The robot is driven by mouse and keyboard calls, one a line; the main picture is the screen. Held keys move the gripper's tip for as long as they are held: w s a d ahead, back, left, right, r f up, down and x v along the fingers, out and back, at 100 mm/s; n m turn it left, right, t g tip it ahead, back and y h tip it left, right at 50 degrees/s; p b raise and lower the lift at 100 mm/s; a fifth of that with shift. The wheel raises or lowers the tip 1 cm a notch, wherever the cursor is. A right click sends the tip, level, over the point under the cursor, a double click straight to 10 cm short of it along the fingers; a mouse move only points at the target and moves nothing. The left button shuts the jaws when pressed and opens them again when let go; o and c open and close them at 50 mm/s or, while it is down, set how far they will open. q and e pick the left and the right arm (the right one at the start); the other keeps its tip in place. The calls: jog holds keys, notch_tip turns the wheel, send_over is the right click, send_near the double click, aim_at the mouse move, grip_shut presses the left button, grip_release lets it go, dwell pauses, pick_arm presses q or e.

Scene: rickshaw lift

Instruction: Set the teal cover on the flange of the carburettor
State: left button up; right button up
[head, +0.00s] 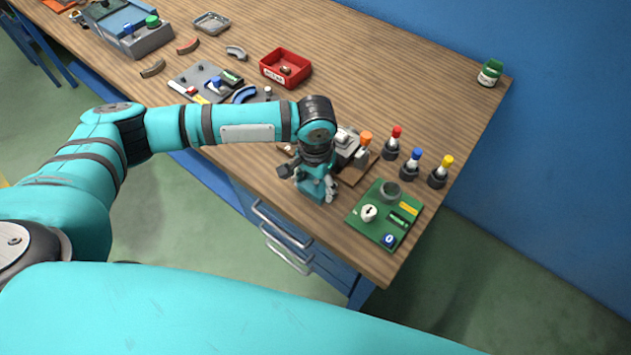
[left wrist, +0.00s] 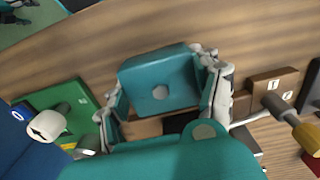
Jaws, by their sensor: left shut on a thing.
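My left gripper (head: 311,188) is shut on the teal cover (left wrist: 158,82), above the front edge of the bench. In the left wrist view the cover is a rounded square plate with a round grey spot in its middle, between the two finger pads. In the head view only part of the teal cover (head: 317,189) shows between the fingers. A grey device (head: 346,142) on a wooden board stands just behind the gripper; it may be the carburettor, but the gripper and arm hide much of it and I cannot make out the flange. My right gripper is out of view.
A green board (head: 365,235) with a grey cup and a white knob lies right of the gripper. Red, blue and yellow-topped tools (head: 416,160) stand in holders behind it. A red bin (head: 286,68) and a grey tray sit farther back. The back right of the bench is mostly clear.

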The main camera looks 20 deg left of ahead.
aim_at(315, 183)
pick_arm(q)
jog(key=o, duration=1.2)
jog(key=shift+f, duration=0.1)
notch_tip(315, 183, up, 12)
jog(key=shift+r+b, duration=0.15)
jog(key=shift+b, duration=0.2)
